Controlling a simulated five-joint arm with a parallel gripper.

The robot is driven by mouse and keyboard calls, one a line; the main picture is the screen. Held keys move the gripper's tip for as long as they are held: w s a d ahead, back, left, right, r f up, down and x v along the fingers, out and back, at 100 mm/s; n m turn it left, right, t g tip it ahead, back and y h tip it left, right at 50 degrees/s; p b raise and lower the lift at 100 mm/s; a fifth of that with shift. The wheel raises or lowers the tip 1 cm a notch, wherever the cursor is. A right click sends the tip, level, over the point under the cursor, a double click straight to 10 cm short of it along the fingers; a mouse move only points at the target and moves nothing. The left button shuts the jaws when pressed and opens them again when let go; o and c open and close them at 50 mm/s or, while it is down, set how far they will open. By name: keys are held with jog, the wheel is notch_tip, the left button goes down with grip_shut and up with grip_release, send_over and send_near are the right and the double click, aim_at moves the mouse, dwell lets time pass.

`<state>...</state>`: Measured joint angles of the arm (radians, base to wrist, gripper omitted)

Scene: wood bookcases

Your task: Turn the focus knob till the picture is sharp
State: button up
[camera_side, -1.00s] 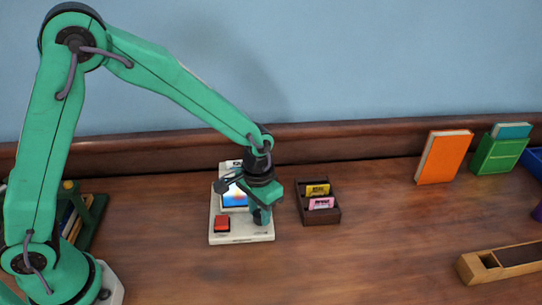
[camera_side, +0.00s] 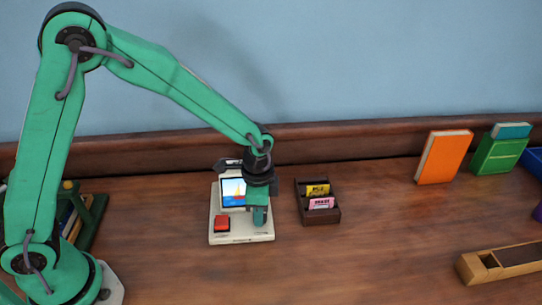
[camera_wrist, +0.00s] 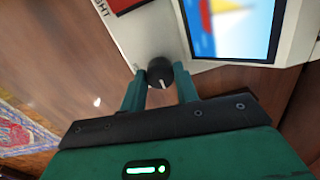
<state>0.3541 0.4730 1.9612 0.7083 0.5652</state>
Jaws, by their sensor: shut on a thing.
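The white viewer device (camera_side: 240,236) sits on the wooden table, with a red button (camera_side: 222,223) at its front left. Its screen (camera_side: 233,192) shows a sailboat on blue; the screen also shows in the wrist view (camera_wrist: 232,28), where the boat's edges look a little soft. The dark round focus knob (camera_wrist: 160,73) has a pale pointer line and stands between my fingers in the wrist view. My gripper (camera_wrist: 160,88) is shut on the knob. In the side view my gripper (camera_side: 260,214) comes down at the device's right side and hides the knob.
A dark card box (camera_side: 320,218) with yellow and pink cards stands just right of the device. Orange (camera_side: 443,157) and green (camera_side: 498,153) books stand at the back right. The table between is clear.

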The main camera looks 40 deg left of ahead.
jog(key=shift+w+r, duration=0.1)
dwell(0.3)
jog(key=o, duration=1)
jog(key=shift+c, duration=0.2)
jog(key=shift+r, duration=3.85)
